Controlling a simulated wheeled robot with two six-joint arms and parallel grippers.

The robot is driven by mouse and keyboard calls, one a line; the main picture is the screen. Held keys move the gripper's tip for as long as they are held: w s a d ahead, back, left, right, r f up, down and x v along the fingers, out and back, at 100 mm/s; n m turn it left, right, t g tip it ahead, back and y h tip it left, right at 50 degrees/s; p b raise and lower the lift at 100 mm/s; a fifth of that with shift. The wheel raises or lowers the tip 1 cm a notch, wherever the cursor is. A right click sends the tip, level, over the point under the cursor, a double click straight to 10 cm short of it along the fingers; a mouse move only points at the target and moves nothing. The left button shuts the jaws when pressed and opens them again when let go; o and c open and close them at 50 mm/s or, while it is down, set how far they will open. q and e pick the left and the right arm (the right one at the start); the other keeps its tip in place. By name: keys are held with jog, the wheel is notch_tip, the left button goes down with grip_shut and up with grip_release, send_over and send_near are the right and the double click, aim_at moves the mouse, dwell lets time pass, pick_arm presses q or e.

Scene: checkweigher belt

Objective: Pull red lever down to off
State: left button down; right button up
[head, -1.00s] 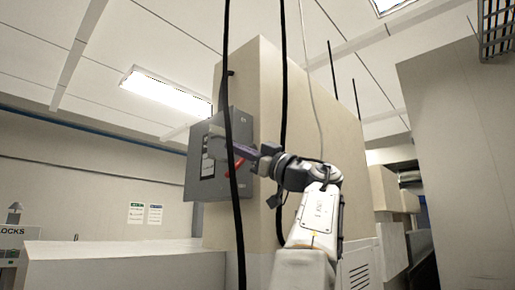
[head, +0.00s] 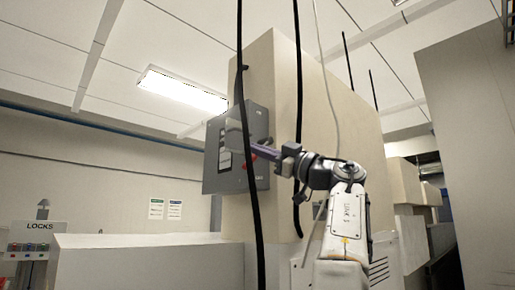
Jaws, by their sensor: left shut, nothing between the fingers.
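The red lever (head: 251,157) is on the front of a grey switch box (head: 213,179) fixed to a beige column. Only small bits of red show, because my left gripper and a black cable cover much of it. The lever's exact angle cannot be told. My left gripper (head: 239,137) reaches in from the right with its fingers across the box front, just above the visible red. It is shut with nothing between the fingers. Whether it touches the lever cannot be told. My right gripper is not in view.
Black cables (head: 252,215) hang in front of the box and column. A beige column (head: 270,82) stands behind. A lock station (head: 34,240) is at the far left, and a pale low wall or cabinet (head: 150,262) fills the lower left.

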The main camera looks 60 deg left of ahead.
pick_arm(q)
jog(key=shift+w+f+b, duration=0.35)
jog(key=shift+w+f, duration=0.1)
jog(key=shift+f, duration=0.15)
dwell(0.5)
notch_tip(320, 180, up, 4)
jog(key=s+d+f+p, duration=0.1)
jog(key=s+d+p, duration=0.1)
jog(key=s, duration=0.1)
jog(key=w+b+v, duration=0.1)
jog(key=b+v, duration=0.2)
jog(key=v, duration=0.6)
jog(key=shift+w, duration=0.45)
jog(key=shift+a, duration=0.1)
